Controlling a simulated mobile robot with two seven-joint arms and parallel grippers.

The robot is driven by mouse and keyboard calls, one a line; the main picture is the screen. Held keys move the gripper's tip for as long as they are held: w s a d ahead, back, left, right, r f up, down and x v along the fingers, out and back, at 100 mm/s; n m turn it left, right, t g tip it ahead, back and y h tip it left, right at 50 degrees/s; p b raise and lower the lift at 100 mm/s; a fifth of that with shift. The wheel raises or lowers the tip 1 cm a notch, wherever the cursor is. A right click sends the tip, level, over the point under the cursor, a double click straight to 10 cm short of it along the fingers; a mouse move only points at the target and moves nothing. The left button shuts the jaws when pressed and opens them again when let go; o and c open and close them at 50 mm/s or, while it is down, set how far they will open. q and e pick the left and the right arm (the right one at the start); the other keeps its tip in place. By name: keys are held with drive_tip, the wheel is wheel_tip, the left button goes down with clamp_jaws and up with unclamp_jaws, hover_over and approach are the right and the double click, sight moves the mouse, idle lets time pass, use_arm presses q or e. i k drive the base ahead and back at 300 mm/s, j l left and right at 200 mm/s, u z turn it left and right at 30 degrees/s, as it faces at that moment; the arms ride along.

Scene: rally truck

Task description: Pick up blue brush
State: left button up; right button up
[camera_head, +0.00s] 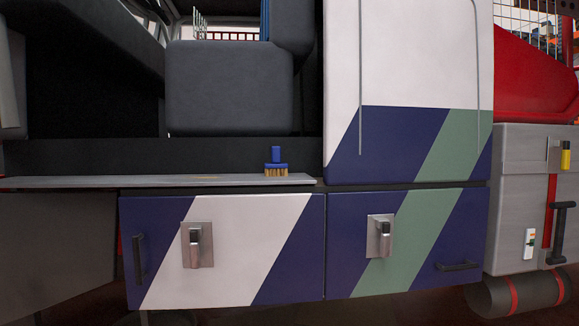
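A small brush (276,163) with a blue handle and tan bristles stands near the right end of a narrow grey shelf (110,182). Its bristles face down on the shelf and its handle points up. Neither of my grippers shows in the head view, and nothing covers the brush.
Below the shelf are two cabinet doors (285,225) in blue, white and green, with metal latches (197,245) that stick out. A tall white, blue and green panel (385,85) rises just right of the brush. A dark seat-like block (230,85) is behind and above the shelf.

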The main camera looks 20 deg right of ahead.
sight(276, 168)
drive_tip(key=i+j+z, duration=0.1)
drive_tip(key=i, duration=0.6)
drive_tip(key=i+j+z, duration=0.1)
drive_tip(key=i, duration=0.6)
